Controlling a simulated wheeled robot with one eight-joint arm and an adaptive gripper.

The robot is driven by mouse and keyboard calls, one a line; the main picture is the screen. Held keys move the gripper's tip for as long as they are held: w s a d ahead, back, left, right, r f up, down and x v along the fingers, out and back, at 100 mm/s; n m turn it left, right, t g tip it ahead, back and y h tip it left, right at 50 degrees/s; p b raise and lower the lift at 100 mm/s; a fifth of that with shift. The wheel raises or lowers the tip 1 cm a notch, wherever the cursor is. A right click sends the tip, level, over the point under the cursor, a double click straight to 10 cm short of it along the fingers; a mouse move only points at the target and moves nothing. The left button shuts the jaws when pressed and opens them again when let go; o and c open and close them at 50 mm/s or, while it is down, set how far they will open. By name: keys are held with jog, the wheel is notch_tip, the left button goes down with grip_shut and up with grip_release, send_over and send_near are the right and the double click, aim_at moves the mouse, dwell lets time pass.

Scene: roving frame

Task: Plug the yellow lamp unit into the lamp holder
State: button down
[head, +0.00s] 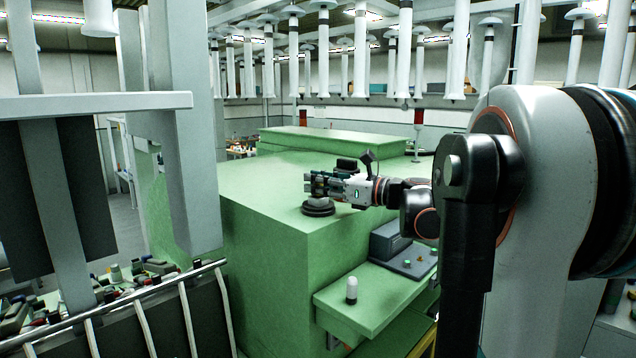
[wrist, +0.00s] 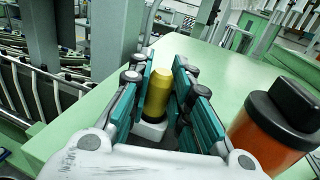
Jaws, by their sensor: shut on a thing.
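The yellow lamp unit (wrist: 157,92) stands between the teal finger pads of my gripper (wrist: 165,90) in the wrist view, with a white part (wrist: 150,130) at its lower end. My gripper is shut on it. In the head view my gripper (head: 310,183) is level, over the near corner of the green cabinet top. A dark round base (head: 318,208), which looks like the lamp holder, sits on that top just below the fingers. I cannot tell whether the lamp touches it. The yellow lamp is hidden by the fingers in the head view.
The green cabinet top (head: 245,182) is mostly clear. A lower green ledge (head: 375,300) holds a white-domed lamp unit (head: 351,290) and a dark button console (head: 405,258). A grey pillar (head: 185,130) and a railed rack of loose parts (head: 130,300) stand to the left.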

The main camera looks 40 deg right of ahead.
jog(key=shift+f, duration=0.2)
jog(key=c, duration=1.4)
grip_release()
jog(key=v, duration=1.2)
